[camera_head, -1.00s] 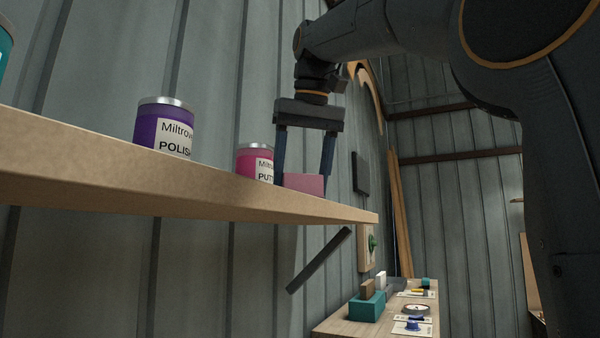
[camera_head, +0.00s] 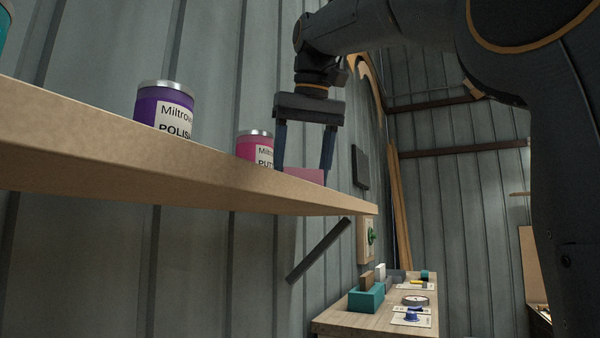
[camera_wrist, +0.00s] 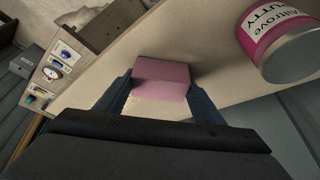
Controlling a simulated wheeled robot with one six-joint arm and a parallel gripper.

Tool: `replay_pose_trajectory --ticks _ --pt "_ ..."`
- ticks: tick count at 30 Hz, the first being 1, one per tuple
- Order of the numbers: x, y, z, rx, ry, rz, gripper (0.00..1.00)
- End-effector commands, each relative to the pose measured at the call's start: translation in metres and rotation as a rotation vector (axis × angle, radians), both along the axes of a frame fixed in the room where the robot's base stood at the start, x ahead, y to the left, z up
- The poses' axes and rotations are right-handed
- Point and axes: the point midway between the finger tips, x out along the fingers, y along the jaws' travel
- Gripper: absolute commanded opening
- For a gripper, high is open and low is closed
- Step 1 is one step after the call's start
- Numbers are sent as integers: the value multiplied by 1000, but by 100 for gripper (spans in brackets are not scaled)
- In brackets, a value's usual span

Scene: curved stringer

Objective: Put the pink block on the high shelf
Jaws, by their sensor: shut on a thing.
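The pink block (camera_head: 305,175) is at the right part of the high shelf (camera_head: 130,170), partly hidden by the shelf's front edge in the head view. My gripper (camera_head: 304,172) points down and is shut on the block, with one finger on each side. In the wrist view the block (camera_wrist: 161,78) sits between the fingertips (camera_wrist: 160,92), over the shelf board (camera_wrist: 215,60). I cannot tell whether its underside touches the board.
A pink putty can (camera_head: 254,147) stands just left of my gripper, close to it. A purple polish can (camera_head: 164,108) stands farther left. Below, a workbench (camera_head: 345,322) holds a teal block (camera_head: 366,298) and small items. The shelf's right end is clear.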

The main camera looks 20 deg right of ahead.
Motion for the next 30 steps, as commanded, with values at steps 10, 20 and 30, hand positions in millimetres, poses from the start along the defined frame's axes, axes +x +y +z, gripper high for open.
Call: replay_pose_trajectory --ticks 10,20,30 --pt "0 0 0 0 0 0 84" --pt "-6 0 17 0 -3 0 84" --pt "-24 0 61 0 -1 0 84"
